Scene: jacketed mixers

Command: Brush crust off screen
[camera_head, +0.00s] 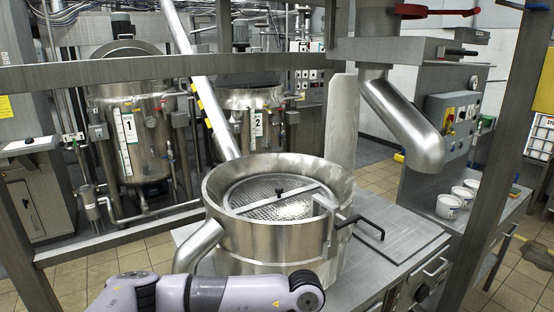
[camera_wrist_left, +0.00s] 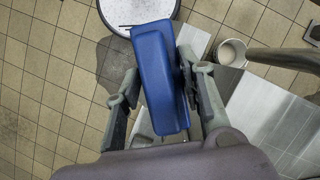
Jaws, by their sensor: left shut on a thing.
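The round screen (camera_head: 258,205) lies inside the steel rim of a drum-shaped sieve (camera_head: 270,240) in the middle of the head view. A pale crust patch (camera_head: 291,209) lies on its right front part, near a flat crossbar (camera_head: 280,197) with a black knob. My left gripper (camera_wrist_left: 160,72) shows only in the left wrist view. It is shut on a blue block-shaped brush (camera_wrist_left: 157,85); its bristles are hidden. In the head view my left arm crosses the bottom in front of the sieve, and its gripper is out of frame. My right gripper is in neither view.
A slanted pipe (camera_head: 213,105) and a wide chute (camera_head: 400,125) flank the sieve. A black handle (camera_head: 360,223) sticks out at its right. White tubs (camera_head: 449,206) stand on the right bench. A round white-topped container (camera_wrist_left: 135,10) shows above tiled floor in the wrist view.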

